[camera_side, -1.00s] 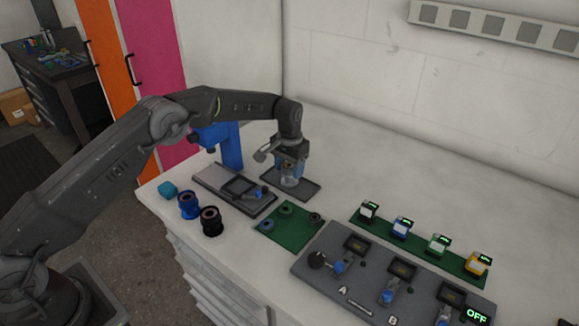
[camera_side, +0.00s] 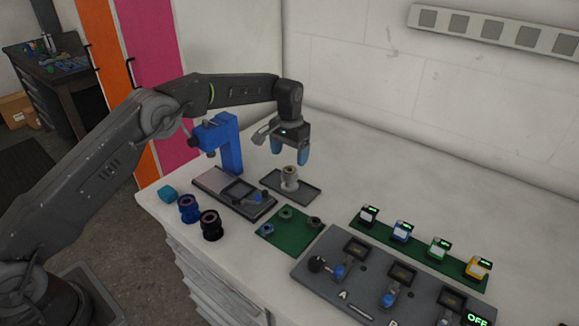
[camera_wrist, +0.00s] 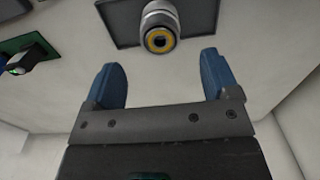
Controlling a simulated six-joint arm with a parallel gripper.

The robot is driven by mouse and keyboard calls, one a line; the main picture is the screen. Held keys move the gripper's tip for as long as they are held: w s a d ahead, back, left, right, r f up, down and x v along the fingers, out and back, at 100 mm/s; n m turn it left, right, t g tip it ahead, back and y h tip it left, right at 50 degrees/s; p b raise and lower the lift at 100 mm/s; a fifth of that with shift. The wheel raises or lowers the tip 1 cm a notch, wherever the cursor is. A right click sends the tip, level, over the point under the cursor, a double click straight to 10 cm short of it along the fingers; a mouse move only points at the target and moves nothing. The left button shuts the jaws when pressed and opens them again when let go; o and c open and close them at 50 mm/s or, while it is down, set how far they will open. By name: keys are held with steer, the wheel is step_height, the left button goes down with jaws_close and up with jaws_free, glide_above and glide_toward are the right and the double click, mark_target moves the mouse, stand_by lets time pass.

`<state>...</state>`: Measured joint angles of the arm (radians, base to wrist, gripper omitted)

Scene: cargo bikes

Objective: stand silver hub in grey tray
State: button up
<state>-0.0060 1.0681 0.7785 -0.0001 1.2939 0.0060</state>
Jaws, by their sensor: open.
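The silver hub (camera_side: 289,178) stands upright in the grey tray (camera_side: 308,193), a shallow dark-rimmed tray on the white bench. In the wrist view the hub (camera_wrist: 159,28) shows from above with a yellow ring around its dark centre, and the tray (camera_wrist: 203,18) lies around it. My gripper (camera_side: 290,158) is above the hub, pointing down. Its blue fingers are apart and empty, clear of the hub. In the wrist view my gripper (camera_wrist: 160,75) is open, with the hub beyond the fingertips.
A blue press (camera_side: 230,145) stands behind left of the tray. A blue hub (camera_side: 188,208), a black hub (camera_side: 211,225) and a teal block (camera_side: 167,193) are at the left. A green mat (camera_side: 290,232) lies in front. The bench at the back right is clear.

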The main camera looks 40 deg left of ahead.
step_height(320, 180, up, 6)
steer(key=shift+f, duration=0.1)
steer(key=s+r+t, duration=0.3)
steer(key=s+r, duration=1.4)
steer(key=s, duration=0.1)
steer(key=s+f+t, duration=0.1)
steer(key=s+f, duration=0.1)
steer(key=s, duration=0.9)
steer(key=s+f+t, duration=0.1)
steer(key=s+f, duration=0.2)
steer(key=s, duration=0.8)
steer(key=shift+s+d+f+t, duration=0.15)
steer(key=shift+s+d+t, duration=0.05)
steer(key=shift+s+t, duration=0.15)
